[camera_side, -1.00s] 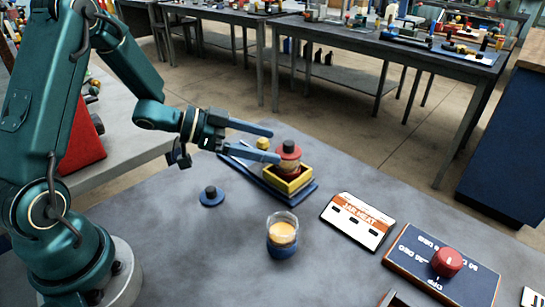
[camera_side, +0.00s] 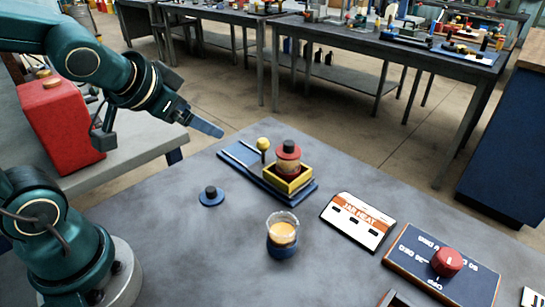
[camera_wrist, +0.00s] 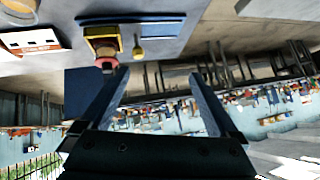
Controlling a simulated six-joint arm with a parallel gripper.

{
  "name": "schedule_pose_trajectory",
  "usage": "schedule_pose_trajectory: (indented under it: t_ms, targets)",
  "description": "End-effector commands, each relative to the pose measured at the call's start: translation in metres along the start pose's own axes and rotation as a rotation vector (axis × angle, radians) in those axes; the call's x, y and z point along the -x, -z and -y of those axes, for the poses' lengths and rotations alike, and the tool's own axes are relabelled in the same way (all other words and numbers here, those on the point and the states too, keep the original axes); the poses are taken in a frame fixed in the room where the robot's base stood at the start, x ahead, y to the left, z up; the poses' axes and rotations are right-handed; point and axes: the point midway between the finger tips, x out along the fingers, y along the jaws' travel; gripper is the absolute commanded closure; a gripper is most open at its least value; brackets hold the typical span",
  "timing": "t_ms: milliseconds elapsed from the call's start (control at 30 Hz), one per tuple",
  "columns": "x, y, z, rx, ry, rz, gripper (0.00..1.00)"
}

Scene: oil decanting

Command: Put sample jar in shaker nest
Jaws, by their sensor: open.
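The sample jar (camera_side: 288,160), with a red lid and dark knob, stands upright in the yellow square nest (camera_side: 306,179) on a blue shaker base (camera_side: 238,153). In the wrist view the nest (camera_wrist: 101,32) appears at the upper left, with the jar's red lid (camera_wrist: 107,63) projecting from it. My gripper (camera_side: 218,131) is open and empty, up and to the left of the shaker, clear of the jar. Its two blue fingers (camera_wrist: 160,85) are spread apart in the wrist view. The jar's lower part is hidden by the nest walls.
A glass beaker (camera_side: 283,230) of amber liquid stands in a blue holder at the table's middle. A blue disc with a knob (camera_side: 211,195) lies left of it. A JAR HEAT panel (camera_side: 357,221) and a red dial (camera_side: 447,262) are at right. A yellow-topped lever (camera_side: 263,145) stands beside the nest.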

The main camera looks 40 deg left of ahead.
Motion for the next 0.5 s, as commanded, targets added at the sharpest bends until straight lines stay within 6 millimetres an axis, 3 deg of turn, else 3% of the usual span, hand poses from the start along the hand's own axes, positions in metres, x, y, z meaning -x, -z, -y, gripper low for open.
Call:
schedule_pose_trajectory:
  t_ms: [33, 200, 333, 500]
  targets:
    - [0.016, -0.014, -0.012, 0.022, -0.039, 0.042, 0.04]
    - [0.052, -0.057, -0.046, 0.058, -0.181, 0.191, 0.04]
    - [0.066, -0.072, -0.059, 0.059, -0.242, 0.244, 0.04]
    - [0.068, -0.075, -0.062, 0.060, -0.255, 0.258, 0.04]
